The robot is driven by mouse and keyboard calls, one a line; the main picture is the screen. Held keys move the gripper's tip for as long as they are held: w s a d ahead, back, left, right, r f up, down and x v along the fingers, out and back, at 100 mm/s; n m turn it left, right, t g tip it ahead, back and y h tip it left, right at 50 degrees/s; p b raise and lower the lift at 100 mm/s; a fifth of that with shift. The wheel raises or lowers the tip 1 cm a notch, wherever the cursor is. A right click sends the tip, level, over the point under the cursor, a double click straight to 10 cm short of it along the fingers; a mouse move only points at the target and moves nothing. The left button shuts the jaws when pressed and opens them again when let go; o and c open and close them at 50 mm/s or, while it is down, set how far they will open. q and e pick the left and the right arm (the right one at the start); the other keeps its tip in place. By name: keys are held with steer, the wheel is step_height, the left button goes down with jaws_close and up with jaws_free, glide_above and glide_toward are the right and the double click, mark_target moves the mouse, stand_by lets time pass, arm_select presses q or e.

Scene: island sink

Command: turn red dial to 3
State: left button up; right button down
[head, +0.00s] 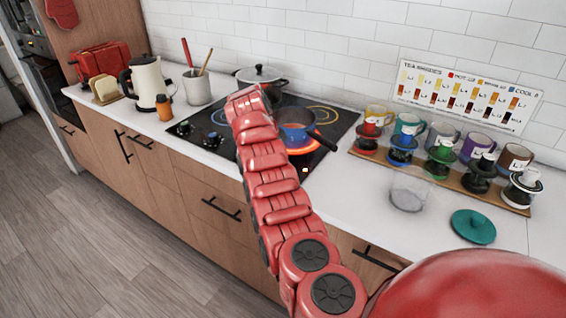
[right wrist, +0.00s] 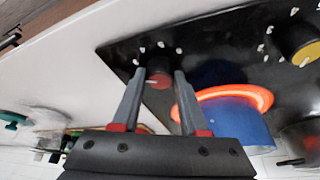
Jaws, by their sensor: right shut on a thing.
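The red dial (right wrist: 160,80) is on the black cooktop (head: 185,135), with white tick marks around it in the right wrist view. My right gripper (right wrist: 160,80) has its two grey fingers on either side of the dial and is shut on it. Which mark the dial points to is not clear. In the head view my red right arm reaches over the cooktop and hides the dial and the gripper. My left gripper is in neither view.
A blue pot (head: 296,128) stands on a glowing orange burner close to the dial; it also shows in the right wrist view (right wrist: 225,125). A yellow dial (right wrist: 302,42) is farther along. A lidded pot (head: 262,82) is behind.

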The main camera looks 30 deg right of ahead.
steer(key=shift+f+m, duration=0.1)
steer(key=shift+m, duration=0.4)
stand_by(0.5)
steer(key=shift+c, duration=2.2)
jaws_free()
steer(key=shift+p, duration=0.3)
steer(key=shift+a+r, duration=0.2)
steer(key=shift+r, duration=0.35)
steer(key=p+v, duration=0.9)
steer(key=v, duration=0.7)
steer(key=shift+w+p, duration=0.3)
steer(key=shift+p, duration=0.1)
